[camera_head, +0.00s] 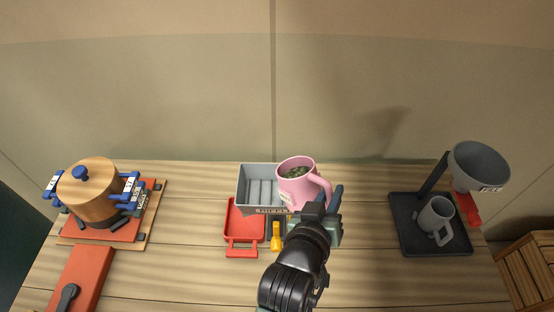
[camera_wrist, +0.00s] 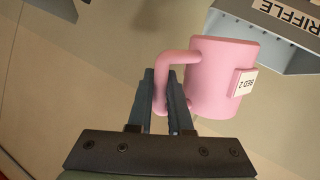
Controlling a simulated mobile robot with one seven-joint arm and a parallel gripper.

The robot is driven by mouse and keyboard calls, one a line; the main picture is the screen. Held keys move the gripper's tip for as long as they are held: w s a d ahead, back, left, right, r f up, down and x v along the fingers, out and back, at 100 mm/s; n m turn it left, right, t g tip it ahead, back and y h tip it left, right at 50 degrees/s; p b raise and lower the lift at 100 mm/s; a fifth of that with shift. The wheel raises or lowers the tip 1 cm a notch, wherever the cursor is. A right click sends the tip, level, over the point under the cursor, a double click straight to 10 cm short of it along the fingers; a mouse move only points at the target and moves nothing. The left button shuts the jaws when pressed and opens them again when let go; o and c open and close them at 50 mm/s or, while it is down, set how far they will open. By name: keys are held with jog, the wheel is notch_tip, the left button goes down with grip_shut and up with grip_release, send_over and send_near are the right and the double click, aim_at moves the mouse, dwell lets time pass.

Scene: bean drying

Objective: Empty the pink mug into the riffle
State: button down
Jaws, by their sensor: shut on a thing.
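The pink mug (camera_head: 297,188) is held upright or nearly so above the right end of the grey riffle (camera_head: 243,188) in the head view. Dark greenish beans show inside it. My gripper (camera_head: 328,200) is shut on the mug's handle, at the mug's right side. In the wrist view my gripper (camera_wrist: 162,90) has its fingers around the handle of the pink mug (camera_wrist: 215,75), which bears a "BED 2" label. The riffle (camera_wrist: 270,45), with its lettering, shows beyond the mug there. The mug hides part of the riffle's right side in the head view.
A red tray (camera_head: 241,237) and a yellow handle (camera_head: 276,238) sit in front of the riffle. A wooden drum (camera_head: 91,197) stands on the left. On the right, a grey funnel (camera_head: 480,162) rises over a grey mug (camera_head: 433,218) on a black base (camera_head: 407,238). A wooden crate (camera_head: 530,262) is at far right.

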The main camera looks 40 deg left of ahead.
aim_at(324, 181)
jog(key=shift+r, duration=0.1)
jog(key=r+p, duration=0.1)
jog(key=p, duration=0.1)
jog(key=shift+a+r+n+p, duration=0.2)
jog(key=shift+n+p, duration=0.1)
jog(key=shift+n, duration=0.1)
jog(key=shift+w+a+r+n+g+h+p, duration=0.1)
jog(key=shift+r+n+g+h+p, duration=0.15)
jog(key=shift+h+p, duration=0.35)
jog(key=shift+f, duration=0.1)
jog(key=shift+a+r+n+g+h+p, duration=0.3)
jog(key=shift+r+n+p, duration=0.2)
jog(key=shift+p, duration=0.55)
jog(key=shift+w+a+r+n+p, duration=0.15)
jog(key=shift+a+n+p, duration=0.1)
jog(key=shift+p, duration=0.25)
jog(key=shift+h, duration=0.3)
